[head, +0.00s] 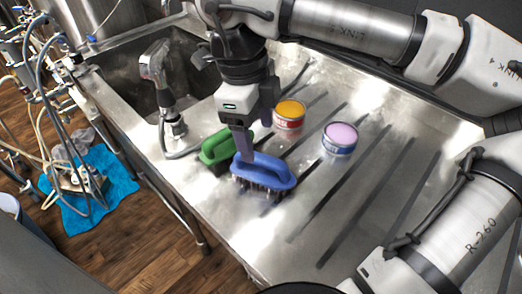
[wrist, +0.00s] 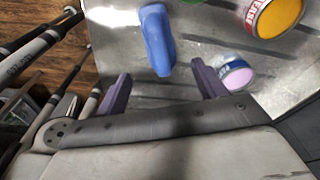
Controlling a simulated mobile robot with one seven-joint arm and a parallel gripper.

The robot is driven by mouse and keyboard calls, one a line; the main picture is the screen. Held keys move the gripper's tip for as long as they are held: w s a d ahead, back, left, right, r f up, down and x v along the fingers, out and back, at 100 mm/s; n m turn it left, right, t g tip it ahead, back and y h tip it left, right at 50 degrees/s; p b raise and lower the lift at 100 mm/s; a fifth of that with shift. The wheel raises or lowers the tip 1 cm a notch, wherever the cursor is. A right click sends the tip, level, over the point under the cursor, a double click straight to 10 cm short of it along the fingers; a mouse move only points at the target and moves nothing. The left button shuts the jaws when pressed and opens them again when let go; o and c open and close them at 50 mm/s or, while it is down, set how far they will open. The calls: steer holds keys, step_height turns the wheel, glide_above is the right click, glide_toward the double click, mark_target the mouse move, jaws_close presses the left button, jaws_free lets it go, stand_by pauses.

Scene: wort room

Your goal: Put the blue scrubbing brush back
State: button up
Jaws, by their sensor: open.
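The blue scrubbing brush (head: 265,172) stands bristles down on the steel drainboard, near its front edge. Its blue handle also shows at the top of the wrist view (wrist: 157,42). The brush lies beyond the fingertips, roughly in line with the gap. I cannot tell whether a finger touches it.
A green brush (head: 216,147) stands close behind the blue one. An orange-topped can (head: 289,116) and a lilac-topped can (head: 340,138) stand to the right. A sink (head: 180,75) with a tap (head: 157,70) lies to the left. The ribbed drainboard (head: 300,215) is clear at the front right.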

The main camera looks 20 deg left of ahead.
steer(key=shift+a+r, duration=0.2)
steer(key=shift+r, duration=1.2)
